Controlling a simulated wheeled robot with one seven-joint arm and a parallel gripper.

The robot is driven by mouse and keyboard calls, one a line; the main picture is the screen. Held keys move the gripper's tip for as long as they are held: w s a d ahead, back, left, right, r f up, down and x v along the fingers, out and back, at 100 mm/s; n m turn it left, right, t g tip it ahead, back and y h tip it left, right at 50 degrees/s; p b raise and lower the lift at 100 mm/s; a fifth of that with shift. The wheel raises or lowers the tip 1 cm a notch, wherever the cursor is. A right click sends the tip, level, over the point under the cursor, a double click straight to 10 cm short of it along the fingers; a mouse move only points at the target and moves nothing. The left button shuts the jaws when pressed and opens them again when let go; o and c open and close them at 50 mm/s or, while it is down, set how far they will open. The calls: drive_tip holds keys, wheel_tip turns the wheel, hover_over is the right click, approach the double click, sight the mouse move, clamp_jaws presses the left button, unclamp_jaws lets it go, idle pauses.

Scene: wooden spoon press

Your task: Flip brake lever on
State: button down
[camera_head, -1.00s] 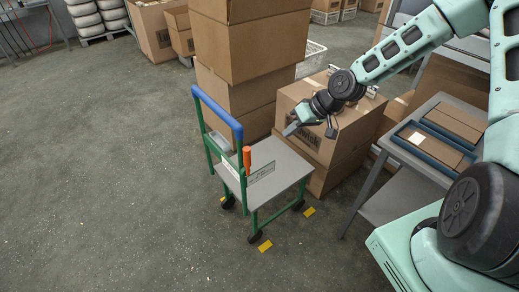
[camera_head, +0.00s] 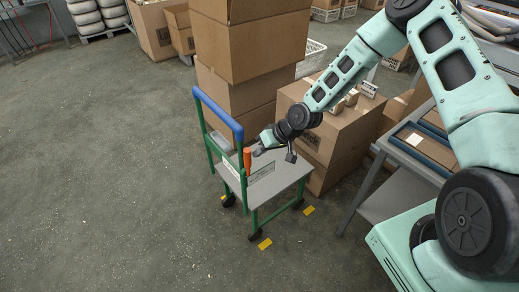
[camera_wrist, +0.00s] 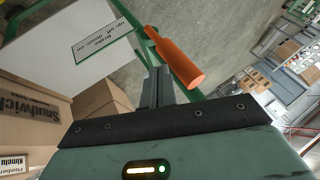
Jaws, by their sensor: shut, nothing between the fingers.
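The brake lever is an orange handle (camera_head: 247,160) that stands upright on the green frame of a cart (camera_head: 289,173) with a grey deck and a blue push bar (camera_head: 219,112). It also shows in the wrist view, where the orange handle (camera_wrist: 180,62) lies just right of my fingers. My gripper (camera_head: 257,151) is shut and empty, close beside the handle on its right in the head view. In the wrist view my gripper (camera_wrist: 159,72) points at the lever's area; I cannot tell whether it touches. A label (camera_wrist: 102,41) reads brake, up off, down on.
Tall stacked cartons (camera_head: 247,45) stand behind the cart, and another carton (camera_head: 335,130) stands close to its right. A grey table (camera_head: 405,158) with blue trays is further right. The floor (camera_head: 110,180) left of the cart is clear.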

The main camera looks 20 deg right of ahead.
drive_tip(key=shift+a, duration=0.25)
idle(0.3)
